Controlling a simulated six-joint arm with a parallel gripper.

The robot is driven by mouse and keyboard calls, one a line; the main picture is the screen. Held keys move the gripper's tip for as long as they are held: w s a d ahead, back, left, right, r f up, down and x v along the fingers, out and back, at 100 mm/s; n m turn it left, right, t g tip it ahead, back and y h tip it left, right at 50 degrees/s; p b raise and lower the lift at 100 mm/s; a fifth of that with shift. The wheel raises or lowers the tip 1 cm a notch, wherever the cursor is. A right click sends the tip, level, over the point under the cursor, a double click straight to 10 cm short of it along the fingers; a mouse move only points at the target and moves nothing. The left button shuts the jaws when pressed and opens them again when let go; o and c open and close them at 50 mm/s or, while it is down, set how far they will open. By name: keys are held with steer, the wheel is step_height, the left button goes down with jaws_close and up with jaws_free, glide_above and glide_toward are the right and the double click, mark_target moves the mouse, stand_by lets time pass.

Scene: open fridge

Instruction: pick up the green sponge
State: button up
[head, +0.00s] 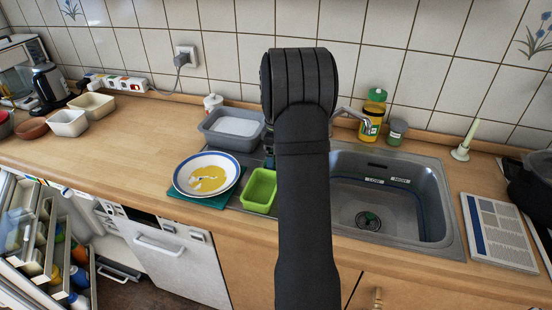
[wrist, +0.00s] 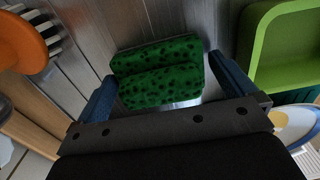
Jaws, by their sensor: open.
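The green sponge with dark spots (wrist: 160,75) lies on the ribbed steel surface in the wrist view, at the upper middle. My gripper (wrist: 161,68) is open, with one blue finger to the left of the sponge and one to its right. I cannot tell whether the fingers touch the sponge. In the head view my arm hides the sponge and most of the gripper.
A green tub (head: 260,190) stands close by; it also shows at the right of the wrist view (wrist: 262,50). A blue-rimmed plate (head: 182,183) and grey basin (head: 235,143) are left of it. An orange-handled brush (wrist: 22,38) lies left in the wrist view. The sink (head: 400,215) is right.

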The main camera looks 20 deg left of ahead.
steer(key=c, duration=0.8)
steer(key=shift+r, duration=0.1)
steer(key=shift+r, duration=0.45)
steer(key=r, duration=0.2)
steer(key=d+r, duration=0.1)
steer(key=shift+r, duration=0.35)
steer(key=d+r, duration=0.2)
steer(key=d, duration=0.1)
steer(key=s+d+r, duration=0.1)
steer(key=d+r, duration=0.1)
steer(key=d, duration=0.2)
steer(key=s+d+r, duration=0.1)
steer(key=d+r, duration=0.1)
steer(key=d, duration=0.1)
steer(key=shift+d+r, duration=0.15)
steer(key=shift+d, duration=0.1)
